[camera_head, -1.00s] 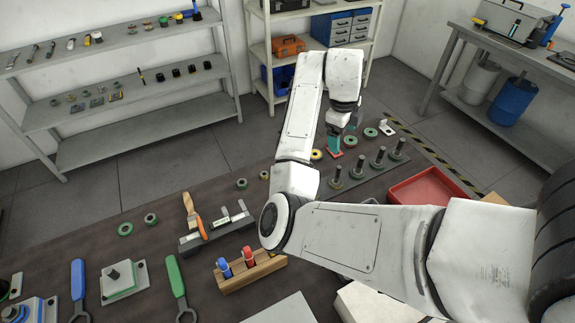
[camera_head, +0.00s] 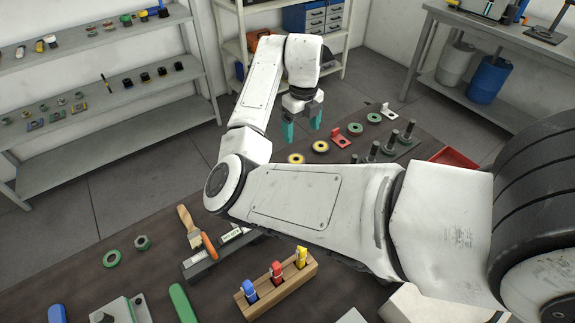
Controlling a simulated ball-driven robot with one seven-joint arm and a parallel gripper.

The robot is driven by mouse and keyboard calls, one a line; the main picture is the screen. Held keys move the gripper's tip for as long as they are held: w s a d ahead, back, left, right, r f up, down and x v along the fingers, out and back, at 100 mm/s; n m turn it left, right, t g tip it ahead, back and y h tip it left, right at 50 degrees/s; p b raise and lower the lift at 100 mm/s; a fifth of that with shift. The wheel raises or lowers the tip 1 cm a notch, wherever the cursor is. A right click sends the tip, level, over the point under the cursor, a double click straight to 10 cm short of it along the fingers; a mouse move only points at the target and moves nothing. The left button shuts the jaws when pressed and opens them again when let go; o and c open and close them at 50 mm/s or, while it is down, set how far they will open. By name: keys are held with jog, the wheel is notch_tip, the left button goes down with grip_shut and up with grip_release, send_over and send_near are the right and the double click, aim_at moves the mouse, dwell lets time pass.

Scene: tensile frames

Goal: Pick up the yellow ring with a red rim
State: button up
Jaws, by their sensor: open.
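Two yellow rings lie flat on the dark table near my gripper: a nearer yellow ring (camera_head: 296,162) and a farther yellow ring (camera_head: 320,150) to its right. Both have dark centres. At this size I cannot tell which has a red rim. My gripper (camera_head: 302,126) hangs above and behind the rings, with its teal fingertips spread apart and nothing between them. The fingers appear clear of the table and do not touch either ring.
A red bracket (camera_head: 340,139), a green ring (camera_head: 354,132) and a white bracket (camera_head: 389,115) stand close by on the right. A rack of upright pegs (camera_head: 391,144) is nearer. My arm covers part of the table. A wooden block (camera_head: 290,289) holds coloured-handled tools in front.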

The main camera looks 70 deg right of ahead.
jog(key=w+f, duration=0.1)
jog(key=f, duration=0.1)
send_over(296, 155)
jog(key=s+a, duration=0.1)
jog(key=a, duration=0.1)
notch_tip(296, 155, down, 5)
jog(key=shift+a+f, duration=0.1)
jog(key=shift+a, duration=0.05)
jog(key=shift+w+d+f, duration=0.1)
jog(key=shift+d+f, duration=0.1)
jog(key=shift+f, duration=1.1)
jog(key=shift+w+d+f, duration=0.1)
jog(key=shift+d+f, duration=0.05)
jog(key=shift+f, duration=1.15)
jog(key=c, duration=1.2)
jog(key=shift+c, duration=0.2)
jog(key=shift+r, duration=0.1)
